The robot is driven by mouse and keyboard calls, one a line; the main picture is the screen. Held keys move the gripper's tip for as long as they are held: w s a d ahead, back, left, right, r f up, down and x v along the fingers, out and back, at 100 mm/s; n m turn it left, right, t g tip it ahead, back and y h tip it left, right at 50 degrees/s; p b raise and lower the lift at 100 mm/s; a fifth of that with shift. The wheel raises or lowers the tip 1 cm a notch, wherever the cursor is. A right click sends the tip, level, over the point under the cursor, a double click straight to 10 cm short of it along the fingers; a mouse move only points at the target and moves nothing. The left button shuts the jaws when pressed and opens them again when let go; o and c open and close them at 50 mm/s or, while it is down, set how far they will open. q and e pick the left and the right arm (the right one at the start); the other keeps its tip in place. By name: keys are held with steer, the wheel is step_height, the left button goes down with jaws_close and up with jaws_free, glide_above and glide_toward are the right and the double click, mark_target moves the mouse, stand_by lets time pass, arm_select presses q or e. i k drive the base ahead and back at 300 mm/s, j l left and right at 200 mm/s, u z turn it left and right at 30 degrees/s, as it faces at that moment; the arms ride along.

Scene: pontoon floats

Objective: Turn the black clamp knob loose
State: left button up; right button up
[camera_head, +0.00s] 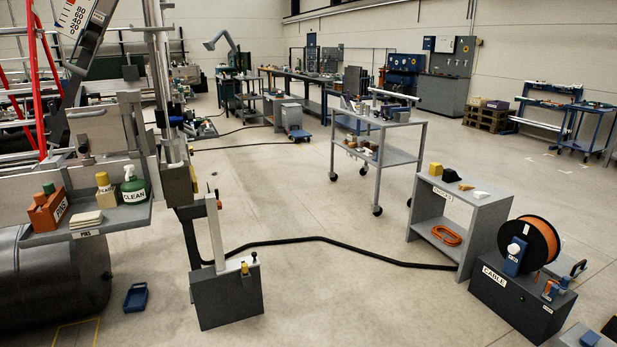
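Neither of my grippers shows in the head view. I cannot tell for certain which part is the black clamp knob. A small black-topped knob (254,256) stands on the right end of a grey box (228,300) on the floor, beside a yellow piece (245,268). Another small dark knob-like part (83,144) shows on the grey metal frame (105,135) at the left. Both are too small to tell whether they are tight or loose.
A shelf (130,214) with bottles and blocks juts out above a large black cylinder (50,290). A blue tray (136,296) lies on the floor. A black hose (330,240) crosses the floor to a grey stand (470,205). An orange cable reel (530,240) stands right. The middle floor is mostly clear.

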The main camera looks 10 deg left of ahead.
mark_target(187, 114)
steer(key=i+l+u, duration=0.25)
steer(key=u, duration=0.15)
steer(key=i+l+u, duration=0.2)
steer(key=l+u, duration=0.15)
steer(key=i+l+u, duration=0.15)
steer(key=l+u, duration=0.25)
steer(key=i+l+u, duration=0.1)
steer(key=l+u, duration=0.45)
steer(key=l, duration=0.35)
steer(key=i+u, duration=0.15)
steer(key=u, duration=0.35)
